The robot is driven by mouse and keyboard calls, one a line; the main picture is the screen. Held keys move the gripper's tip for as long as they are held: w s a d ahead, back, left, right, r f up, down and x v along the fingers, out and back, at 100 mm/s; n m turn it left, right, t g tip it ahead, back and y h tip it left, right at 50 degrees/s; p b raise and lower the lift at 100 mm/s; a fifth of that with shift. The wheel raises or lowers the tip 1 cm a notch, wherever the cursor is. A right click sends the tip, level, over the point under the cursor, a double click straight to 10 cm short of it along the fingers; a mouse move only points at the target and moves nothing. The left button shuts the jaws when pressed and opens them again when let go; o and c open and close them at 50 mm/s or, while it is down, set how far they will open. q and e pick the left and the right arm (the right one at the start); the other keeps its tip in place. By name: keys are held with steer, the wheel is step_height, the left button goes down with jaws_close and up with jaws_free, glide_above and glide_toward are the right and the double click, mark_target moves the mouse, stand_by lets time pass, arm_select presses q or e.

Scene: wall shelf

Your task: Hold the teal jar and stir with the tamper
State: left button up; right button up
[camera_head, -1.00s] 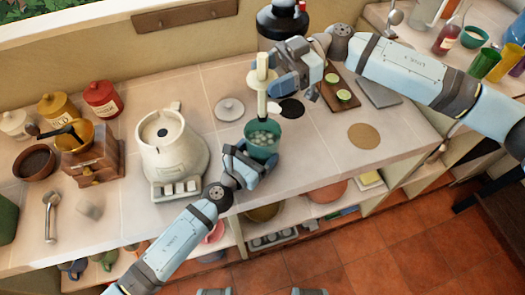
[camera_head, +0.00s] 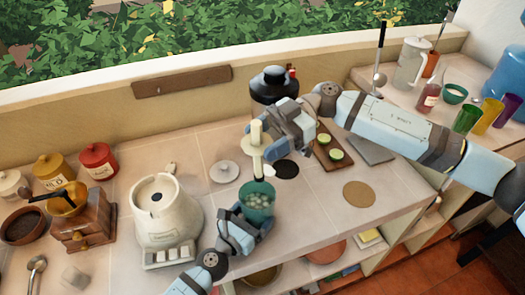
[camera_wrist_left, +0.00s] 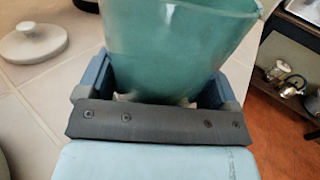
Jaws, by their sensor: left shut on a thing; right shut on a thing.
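The teal jar (camera_head: 257,205) stands upright near the counter's front edge, with pale chunks inside. My left gripper (camera_head: 246,222) is shut around its lower part. In the left wrist view the jar (camera_wrist_left: 180,50) fills the space between the fingers (camera_wrist_left: 160,90). The cream tamper (camera_head: 257,133) is upright above the jar, with a wide disc partway down its shaft.
A pale round lid (camera_head: 224,172) lies left of the jar, also seen in the left wrist view (camera_wrist_left: 33,42). The cream blender base (camera_head: 167,215) stands further left. A dark disc (camera_head: 286,169), cutting board (camera_head: 333,152) and cork mat (camera_head: 359,194) lie to the right.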

steer(key=shift+s+f+n+g+h, duration=0.1)
steer(key=shift+s+n+g+h, duration=0.25)
steer(key=shift+n+h, duration=0.5)
steer(key=s+d+f+n+t+h, duration=0.2)
steer(key=s+n+t+h, duration=0.5)
steer(key=n+h, duration=0.4)
steer(key=shift+s+d+f+n+t, duration=0.15)
steer(key=shift+s+f+n+t, duration=0.45)
steer(key=shift+n, duration=1.15)
steer(key=shift+w+f+h, duration=0.2)
steer(key=shift+f+h, duration=0.05)
steer(key=shift+f, duration=0.05)
arm_select(q)
steer(key=o, duration=1)
steer(key=shift+o, duration=0.2)
steer(key=v, duration=1.2)
steer(key=shift+a, duration=0.1)
